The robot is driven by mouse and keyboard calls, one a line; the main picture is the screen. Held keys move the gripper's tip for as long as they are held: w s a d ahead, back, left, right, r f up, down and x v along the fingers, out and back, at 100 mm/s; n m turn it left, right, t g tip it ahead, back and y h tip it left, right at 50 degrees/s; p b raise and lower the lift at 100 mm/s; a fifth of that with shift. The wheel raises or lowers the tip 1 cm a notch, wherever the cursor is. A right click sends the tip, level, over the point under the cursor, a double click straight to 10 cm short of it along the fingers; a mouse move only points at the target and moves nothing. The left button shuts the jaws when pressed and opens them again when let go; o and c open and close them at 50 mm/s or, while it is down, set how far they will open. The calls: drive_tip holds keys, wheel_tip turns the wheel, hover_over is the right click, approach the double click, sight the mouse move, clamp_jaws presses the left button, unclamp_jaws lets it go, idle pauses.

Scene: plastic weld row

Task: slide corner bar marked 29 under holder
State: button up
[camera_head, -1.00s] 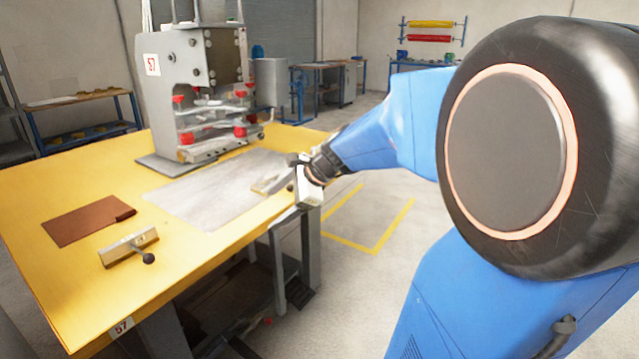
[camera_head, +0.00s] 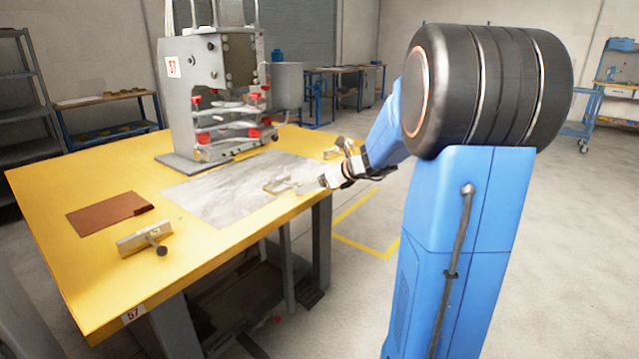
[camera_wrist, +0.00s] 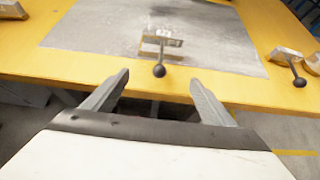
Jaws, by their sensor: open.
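A pale metal bar with a black ball knob (camera_head: 278,185) lies on the grey sheet near the table's front edge. In the wrist view this bar (camera_wrist: 176,42) is straight ahead, its small label too blurred to read. My gripper (camera_head: 306,189) is open and empty at the table edge, pointing at this bar. In the wrist view its fingers (camera_wrist: 160,82) are spread, with the knob between and just beyond the tips. Similar knobbed bars lie at the front left (camera_head: 145,239) and at the right edge (camera_head: 343,146). I cannot make out number 29 or tell which part is the holder.
A grey press (camera_head: 215,90) marked 57 stands at the back of the yellow table (camera_head: 75,265). A brown sheet (camera_head: 105,213) lies left of the grey sheet (camera_head: 222,196). Open floor (camera_head: 345,290) with yellow lines is in front of the table.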

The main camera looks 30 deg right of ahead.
sight(288, 184)
drive_tip(key=shift+x, duration=3.3)
drive_tip(key=shift+a, duration=0.1)
drive_tip(key=c, duration=1.9)
drive_tip(key=shift+w, duration=0.1)
drive_tip(key=shift+w+a, duration=0.25)
drive_tip(key=shift+w, duration=0.4)
drive_tip(key=shift+w+a, duration=0.25)
drive_tip(key=shift+w, duration=0.4)
drive_tip(key=shift+w+a, duration=0.25)
drive_tip(key=shift+w, duration=0.45)
drive_tip(key=shift+w+a, duration=0.25)
drive_tip(key=shift+w, duration=0.5)
